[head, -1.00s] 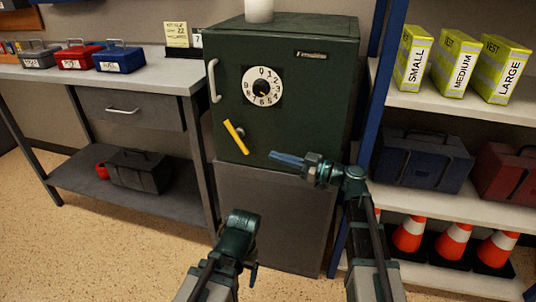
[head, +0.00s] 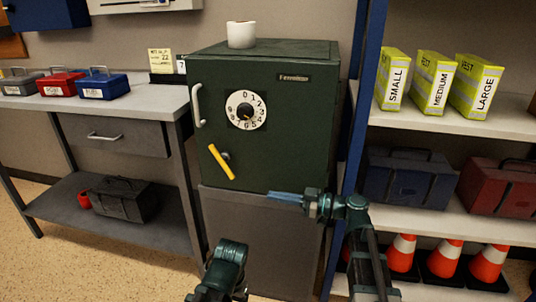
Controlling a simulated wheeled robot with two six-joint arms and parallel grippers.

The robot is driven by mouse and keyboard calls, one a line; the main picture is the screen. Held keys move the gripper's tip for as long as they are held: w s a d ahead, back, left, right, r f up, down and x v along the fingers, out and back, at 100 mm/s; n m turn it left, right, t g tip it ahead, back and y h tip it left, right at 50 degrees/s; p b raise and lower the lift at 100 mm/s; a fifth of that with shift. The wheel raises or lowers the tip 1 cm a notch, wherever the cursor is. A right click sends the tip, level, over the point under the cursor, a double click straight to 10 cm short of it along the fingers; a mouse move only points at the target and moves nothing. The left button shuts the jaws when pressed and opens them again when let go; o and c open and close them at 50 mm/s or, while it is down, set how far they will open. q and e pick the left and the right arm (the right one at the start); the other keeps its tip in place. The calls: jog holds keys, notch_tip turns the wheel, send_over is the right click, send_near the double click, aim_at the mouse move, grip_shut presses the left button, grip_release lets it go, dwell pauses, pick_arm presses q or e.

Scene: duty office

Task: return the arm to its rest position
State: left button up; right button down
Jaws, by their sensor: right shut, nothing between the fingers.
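My right gripper (head: 284,197) shows in the head view in front of the lower edge of the safe, with its fingers pointing left. It is shut and empty. My left arm (head: 228,260) comes up at the bottom centre, and its fingers cannot be made out. The dark green safe (head: 290,120) stands on a grey base (head: 240,235). Its door is closed, with a white number dial (head: 246,110), a yellow lever (head: 221,161) tilted down to the right, and a pale handle (head: 198,105) at the left.
A white mug (head: 241,34) stands on the safe. A grey workbench (head: 150,100) with small toolboxes is at left. A shelf (head: 455,125) at right holds vest packs (head: 433,83), a blue toolbox (head: 408,180), a red toolbox (head: 498,187) and traffic cones (head: 443,258).

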jog(key=s+a+f+m+g+h, duration=0.4)
jog(key=s+a+f+g+h, duration=0.4)
jog(key=s+f, duration=0.5)
jog(key=s+d+f+m+t+h+p, duration=0.1)
jog(key=s+d+f+m+h+p, duration=0.1)
jog(key=s+d+f+m+h, duration=0.55)
notch_tip(320, 180, up, 39)
jog(key=a+n+h+p, duration=0.1)
jog(key=a+h+p, duration=0.1)
jog(key=p, duration=3.5)
jog(key=shift+a+r+p, duration=0.15)
jog(key=shift+a+p, duration=0.2)
jog(key=shift+p, duration=0.05)
